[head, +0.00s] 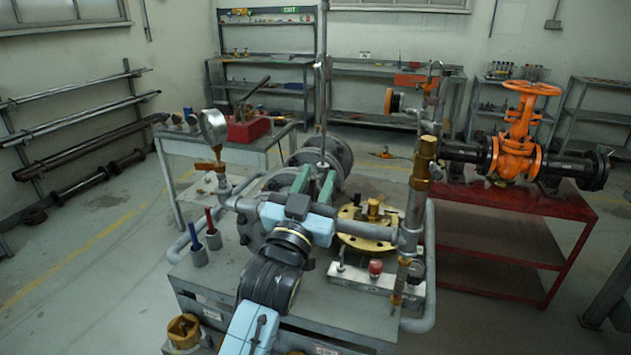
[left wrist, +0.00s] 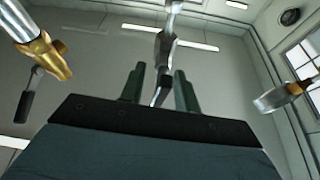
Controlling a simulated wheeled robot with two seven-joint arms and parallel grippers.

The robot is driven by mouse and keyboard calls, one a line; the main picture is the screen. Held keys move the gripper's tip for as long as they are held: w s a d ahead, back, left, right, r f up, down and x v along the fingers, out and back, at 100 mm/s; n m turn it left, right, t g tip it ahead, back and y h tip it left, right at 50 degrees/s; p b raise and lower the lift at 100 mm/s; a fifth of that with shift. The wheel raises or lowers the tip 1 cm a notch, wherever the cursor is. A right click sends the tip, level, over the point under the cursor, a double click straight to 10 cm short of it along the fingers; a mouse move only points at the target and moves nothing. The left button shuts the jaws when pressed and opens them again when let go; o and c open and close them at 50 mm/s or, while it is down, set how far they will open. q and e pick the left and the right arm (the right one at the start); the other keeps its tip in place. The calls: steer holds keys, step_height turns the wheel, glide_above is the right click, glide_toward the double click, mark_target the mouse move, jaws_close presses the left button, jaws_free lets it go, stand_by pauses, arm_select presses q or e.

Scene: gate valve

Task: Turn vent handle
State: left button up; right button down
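In the head view, my left gripper (head: 315,187) reaches over the pipe rig on the grey bench, its green fingers apart. A slim grey metal rod with a flattened lower part (head: 322,140), which looks like the vent handle, stands upright at the fingers. In the left wrist view, the handle (left wrist: 163,68) shows between the two green fingers (left wrist: 158,92), with visible gaps on both sides. The gripper looks open around it. The handle's lower end is hidden behind the gripper. My right gripper is not in view.
A pressure gauge (head: 213,128) stands left of the gripper. A brass valve (head: 424,160) on an upright pipe and a gold flange (head: 366,232) are on the right. Red (head: 210,221) and blue (head: 194,236) handles stand in front left. An orange gate valve (head: 515,150) sits on a red table.

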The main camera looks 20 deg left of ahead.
arm_select(q)
steer(key=d+b+v, duration=0.1)
steer(key=v, duration=1.2)
steer(key=shift+s+a, duration=0.2)
steer(key=shift+a, duration=0.3)
